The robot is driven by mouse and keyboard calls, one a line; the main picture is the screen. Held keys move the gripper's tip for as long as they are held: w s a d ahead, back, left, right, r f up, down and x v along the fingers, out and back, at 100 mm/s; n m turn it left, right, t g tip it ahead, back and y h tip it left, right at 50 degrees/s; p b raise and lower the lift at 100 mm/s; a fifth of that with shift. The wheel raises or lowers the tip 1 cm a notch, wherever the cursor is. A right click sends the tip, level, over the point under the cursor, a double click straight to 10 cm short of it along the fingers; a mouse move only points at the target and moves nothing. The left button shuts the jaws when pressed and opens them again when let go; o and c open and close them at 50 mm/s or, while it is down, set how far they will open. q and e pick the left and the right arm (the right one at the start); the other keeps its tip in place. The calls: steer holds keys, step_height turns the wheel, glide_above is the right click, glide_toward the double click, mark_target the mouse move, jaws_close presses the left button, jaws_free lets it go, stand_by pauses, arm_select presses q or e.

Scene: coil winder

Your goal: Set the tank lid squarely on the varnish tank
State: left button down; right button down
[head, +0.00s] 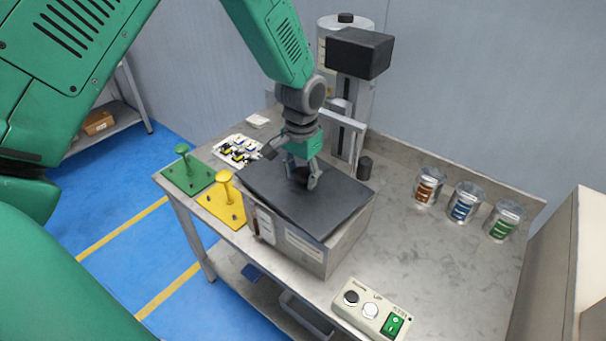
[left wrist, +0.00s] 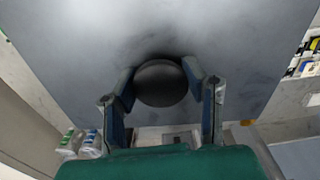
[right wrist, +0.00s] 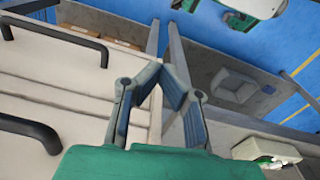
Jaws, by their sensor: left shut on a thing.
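The dark grey tank lid (head: 330,207) is a flat plate with a round dark knob (left wrist: 160,83). It lies over the top of the varnish tank (head: 302,250), a grey box on the bench. The lid's edges look slightly turned against the tank's, and I cannot tell whether it touches the rim all round. My left gripper (head: 303,183) comes from above and is shut on the knob, one finger on each side in the left wrist view. My right gripper (right wrist: 164,68) shows only in the right wrist view, with its fingertips together and nothing between them.
Green (head: 187,174) and yellow (head: 222,204) stands are left of the tank. A winder column (head: 350,110) rises behind. Several jars, one copper-coloured (head: 428,187), stand at right. A control box (head: 370,310) is in front. A drawer cabinet (right wrist: 60,100) is near my right gripper.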

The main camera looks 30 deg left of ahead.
arm_select(q)
steer(key=shift+d+f, duration=0.1)
steer(key=shift+d, duration=0.2)
steer(key=shift+f, duration=0.2)
steer(key=shift+a+f, duration=0.2)
steer(key=shift+f, duration=0.15)
steer(key=c, duration=0.9)
jaws_free()
steer(key=shift+o, duration=0.2)
steer(key=shift+d, duration=0.1)
steer(key=shift+r, duration=0.1)
